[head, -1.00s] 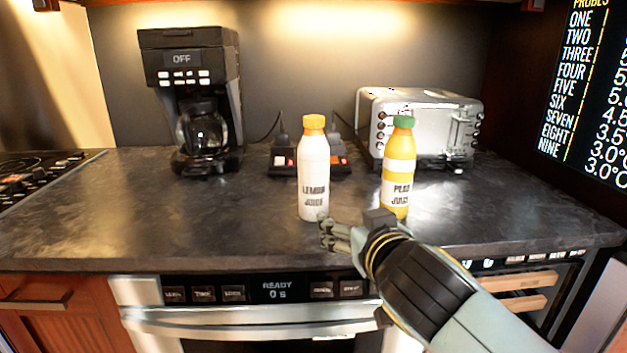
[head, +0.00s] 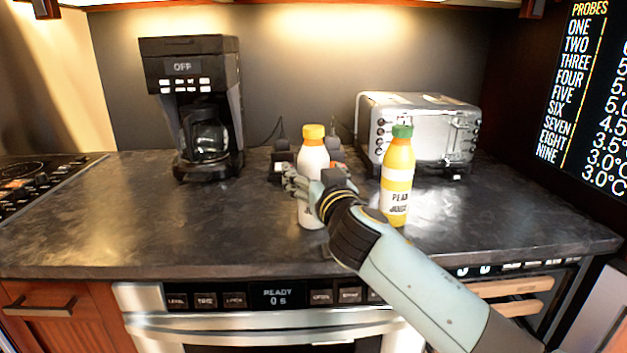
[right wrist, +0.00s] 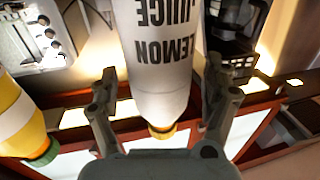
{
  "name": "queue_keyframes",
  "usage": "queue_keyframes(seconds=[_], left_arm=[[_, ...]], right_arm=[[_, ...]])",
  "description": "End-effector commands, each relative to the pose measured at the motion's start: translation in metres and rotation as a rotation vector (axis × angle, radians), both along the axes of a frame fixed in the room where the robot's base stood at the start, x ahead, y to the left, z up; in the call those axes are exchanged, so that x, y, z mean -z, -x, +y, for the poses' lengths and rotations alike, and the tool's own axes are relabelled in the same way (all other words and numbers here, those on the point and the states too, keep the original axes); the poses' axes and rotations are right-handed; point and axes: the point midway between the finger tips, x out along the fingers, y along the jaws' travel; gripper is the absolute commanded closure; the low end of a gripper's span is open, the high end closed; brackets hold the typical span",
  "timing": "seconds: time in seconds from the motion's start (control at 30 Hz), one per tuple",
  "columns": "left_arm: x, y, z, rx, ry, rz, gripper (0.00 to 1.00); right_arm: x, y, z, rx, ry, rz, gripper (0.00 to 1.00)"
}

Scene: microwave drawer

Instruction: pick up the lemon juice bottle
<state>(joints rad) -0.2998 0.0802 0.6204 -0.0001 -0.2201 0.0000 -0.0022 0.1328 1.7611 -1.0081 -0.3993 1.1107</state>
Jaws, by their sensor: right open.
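The lemon juice bottle (head: 312,156), white with a yellow-orange cap, stands upright on the dark counter in the head view. My right gripper (head: 302,186) is in front of it and hides its label and middle. In the right wrist view the bottle (right wrist: 160,60) appears upside down, with "LEMON JUICE" readable. It lies between the two open fingers of the right gripper (right wrist: 160,88), with a gap on each side. My left gripper is not in view.
A yellow pear juice bottle (head: 397,180) with a green cap stands just right of the lemon bottle, close to my right arm. A toaster (head: 418,128) is behind it. A coffee maker (head: 190,70) stands back left. The counter (head: 130,225) is clear at front left.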

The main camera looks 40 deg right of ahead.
Motion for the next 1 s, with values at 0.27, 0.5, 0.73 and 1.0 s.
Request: queue_keyframes(seconds=[0.27,0.5,0.73,1.0], left_arm=[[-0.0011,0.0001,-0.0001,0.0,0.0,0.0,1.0],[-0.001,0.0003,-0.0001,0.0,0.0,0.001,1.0],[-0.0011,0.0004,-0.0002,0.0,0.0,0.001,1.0],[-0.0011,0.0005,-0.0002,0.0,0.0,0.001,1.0]], right_arm=[[0.0011,-0.0069,-0.0025,0.0,-0.001,0.002,0.17],[0.001,-0.0067,-0.0024,0.0,-0.001,0.002,0.43],[0.0008,-0.0066,-0.0024,0.0,-0.001,0.002,0.74],[-0.0006,-0.007,-0.0022,0.0,0.0,-0.001,0.97]])
